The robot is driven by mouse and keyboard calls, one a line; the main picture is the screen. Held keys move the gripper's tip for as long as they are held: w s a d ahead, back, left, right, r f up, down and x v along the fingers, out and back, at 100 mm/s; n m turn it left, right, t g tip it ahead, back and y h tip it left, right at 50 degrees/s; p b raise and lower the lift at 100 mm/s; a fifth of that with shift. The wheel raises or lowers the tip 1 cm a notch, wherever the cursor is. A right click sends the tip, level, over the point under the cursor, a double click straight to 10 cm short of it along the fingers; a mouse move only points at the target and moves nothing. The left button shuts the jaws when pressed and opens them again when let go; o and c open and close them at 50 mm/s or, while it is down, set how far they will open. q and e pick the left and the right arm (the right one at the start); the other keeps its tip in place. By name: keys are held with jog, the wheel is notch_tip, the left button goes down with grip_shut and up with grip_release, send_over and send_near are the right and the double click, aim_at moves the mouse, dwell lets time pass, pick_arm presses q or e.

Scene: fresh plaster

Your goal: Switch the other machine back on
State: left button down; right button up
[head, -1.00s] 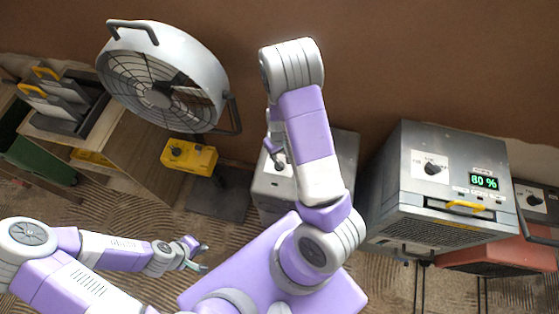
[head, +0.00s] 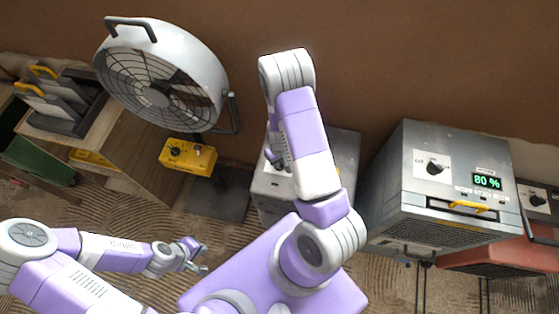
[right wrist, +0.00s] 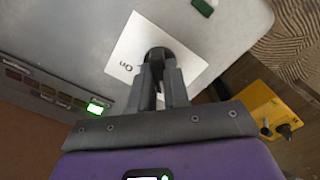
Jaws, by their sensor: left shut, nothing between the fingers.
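A grey machine (head: 345,160) stands against the wall in the middle of the head view, largely hidden behind my right arm. In the right wrist view its panel has a black rotary knob (right wrist: 157,54) on a white plate (right wrist: 190,65) marked "On", and a lit green display (right wrist: 95,108). My right gripper (right wrist: 160,72) has its fingers closed on the two sides of this knob; it also shows in the head view (head: 276,158). A second, larger grey machine (head: 405,195) with a dial (head: 435,167) reads 80 %. My left gripper (head: 202,262) is shut and empty, low at the left.
A large drum fan (head: 160,80) stands at the back left, with a yellow control box (head: 188,157) below it. A wooden cabinet (head: 140,150) is at the left. A red machine (head: 490,255) with its own knob (head: 536,199) stands at the right. The ribbed floor (head: 120,215) is partly clear.

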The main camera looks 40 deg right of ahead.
grip_shut()
jog(key=shift+m, duration=0.3)
jog(key=m, duration=0.3)
jog(key=shift+m, duration=0.3)
jog(key=m, duration=0.4)
jog(key=shift+m, duration=0.3)
jog(key=m, duration=0.4)
jog(key=shift+m, duration=0.3)
jog(key=shift+m+p, duration=0.55)
jog(key=shift+m, duration=1.75)
jog(key=o, duration=0.6)
grip_release()
